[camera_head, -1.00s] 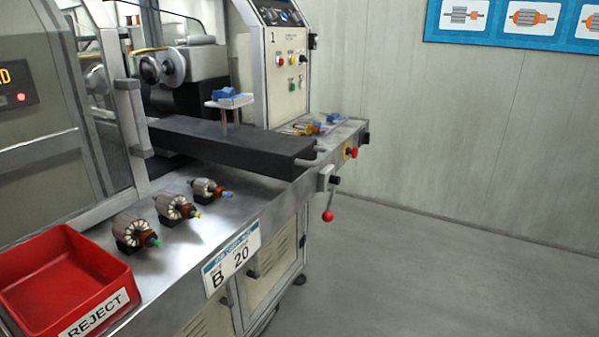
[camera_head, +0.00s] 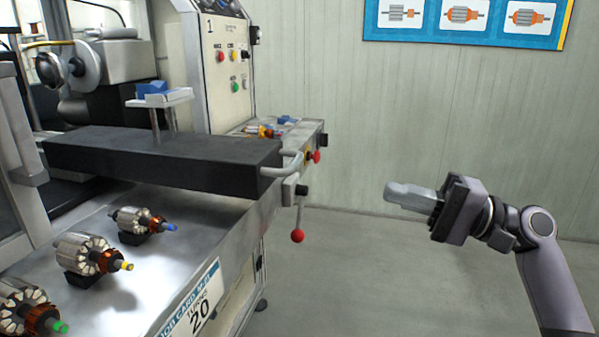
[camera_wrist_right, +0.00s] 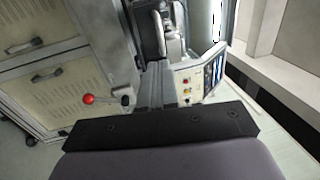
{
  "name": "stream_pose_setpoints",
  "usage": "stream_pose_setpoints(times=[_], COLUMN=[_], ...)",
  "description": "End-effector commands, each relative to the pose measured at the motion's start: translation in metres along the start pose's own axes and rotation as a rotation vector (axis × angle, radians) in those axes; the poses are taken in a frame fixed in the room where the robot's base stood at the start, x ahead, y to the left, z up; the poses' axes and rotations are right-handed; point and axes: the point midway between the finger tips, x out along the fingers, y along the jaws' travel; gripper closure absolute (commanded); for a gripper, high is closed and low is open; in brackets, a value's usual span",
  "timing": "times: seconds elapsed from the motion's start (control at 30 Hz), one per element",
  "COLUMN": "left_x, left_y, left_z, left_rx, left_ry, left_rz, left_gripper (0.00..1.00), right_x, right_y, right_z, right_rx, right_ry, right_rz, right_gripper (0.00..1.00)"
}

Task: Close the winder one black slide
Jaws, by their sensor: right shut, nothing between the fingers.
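The black slide (camera_head: 160,160) of winder 1 is a long dark block that sticks out over the steel bench in the head view. A grey bar handle (camera_head: 283,168) is on its right end. A small pale stand with a blue part (camera_head: 165,97) rises above the slide. My right gripper (camera_head: 393,193) is shut and empty, in the air to the right of the handle, with a clear gap between them. The right wrist view shows the grey shut fingers (camera_wrist_right: 157,85) pointing towards the machine. My left gripper is not in view.
Several armatures (camera_head: 136,222) stand on the bench (camera_head: 185,235) in front of the slide. A red-knobbed lever (camera_head: 297,236) hangs at the bench's right edge, below the handle. The control panel (camera_head: 222,60) stands behind. The floor (camera_head: 350,270) between bench and right arm is clear.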

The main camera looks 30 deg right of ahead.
Motion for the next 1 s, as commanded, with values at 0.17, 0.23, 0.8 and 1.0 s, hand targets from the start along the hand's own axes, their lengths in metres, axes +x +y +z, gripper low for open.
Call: stream_pose_setpoints(times=[0.17, 0.23, 0.8, 1.0], left_x=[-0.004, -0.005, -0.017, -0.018], left_y=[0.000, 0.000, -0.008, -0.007], left_z=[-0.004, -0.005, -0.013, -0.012], left_rx=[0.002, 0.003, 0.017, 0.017], left_ry=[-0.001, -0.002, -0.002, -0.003], left_rz=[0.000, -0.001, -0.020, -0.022], left_gripper=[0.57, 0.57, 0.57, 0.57], right_x=[0.022, 0.033, 0.120, 0.134], right_y=[-0.002, -0.003, -0.002, -0.001], right_z=[0.000, 0.000, -0.001, -0.001], right_rx=[-0.002, -0.002, -0.002, -0.002], right_ry=[-0.001, -0.001, 0.002, 0.003], right_rz=[0.000, -0.001, 0.000, 0.000], right_gripper=[1.00, 1.00, 1.00, 1.00])
